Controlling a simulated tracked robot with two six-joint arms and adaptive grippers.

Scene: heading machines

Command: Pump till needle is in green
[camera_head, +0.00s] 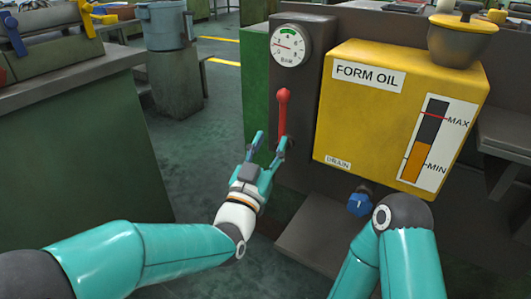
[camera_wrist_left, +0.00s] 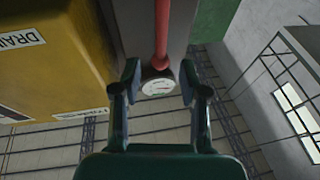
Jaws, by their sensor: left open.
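The round white pressure gauge (camera_head: 290,45) is on the dark panel, with a green band near the top of its dial. Its red needle points left, outside the green. Below it is a red pump lever (camera_head: 283,110) with a round knob on top, standing upright. My left gripper (camera_head: 269,142) is open, its fingers near the lever's lower part. In the left wrist view the red lever (camera_wrist_left: 162,35) shows between and beyond the open fingers (camera_wrist_left: 160,85), and the gauge (camera_wrist_left: 158,86) shows behind. Whether a finger touches the lever is unclear. My right gripper is out of view.
A yellow FORM OIL tank (camera_head: 375,130) stands right of the lever, with a level scale (camera_head: 425,143). A blue drain knob (camera_head: 360,203) sits below it, near my right arm (camera_head: 405,262). A green bench (camera_head: 75,150) is left, with open floor between.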

